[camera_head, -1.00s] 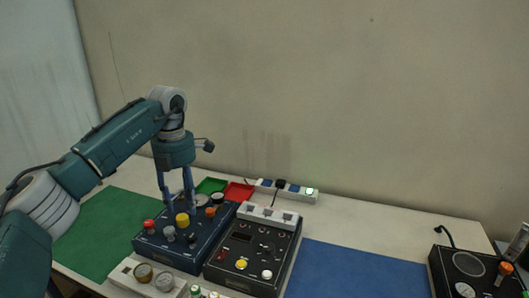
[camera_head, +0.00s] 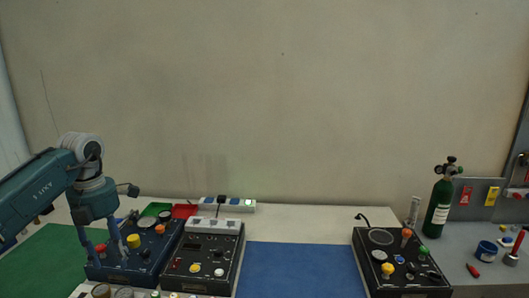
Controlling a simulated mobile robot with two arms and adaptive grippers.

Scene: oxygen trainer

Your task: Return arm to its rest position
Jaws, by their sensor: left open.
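My left arm comes in from the left and bends down at the wrist. My left gripper (camera_head: 106,250) is open and empty, its fingers pointing down over the left part of the blue control box (camera_head: 150,262). The fingers hide part of that box, and I cannot tell whether they touch it. The box bears a yellow knob (camera_head: 133,241), an orange knob (camera_head: 160,229) and a red knob (camera_head: 101,248). My right gripper is not in view.
A black control box (camera_head: 207,257) stands beside the blue one. A blue mat (camera_head: 300,270) lies clear in the middle. Another black box (camera_head: 400,262) and a green cylinder (camera_head: 437,212) stand at the right. A power strip (camera_head: 236,206) and red tray (camera_head: 185,211) lie behind.

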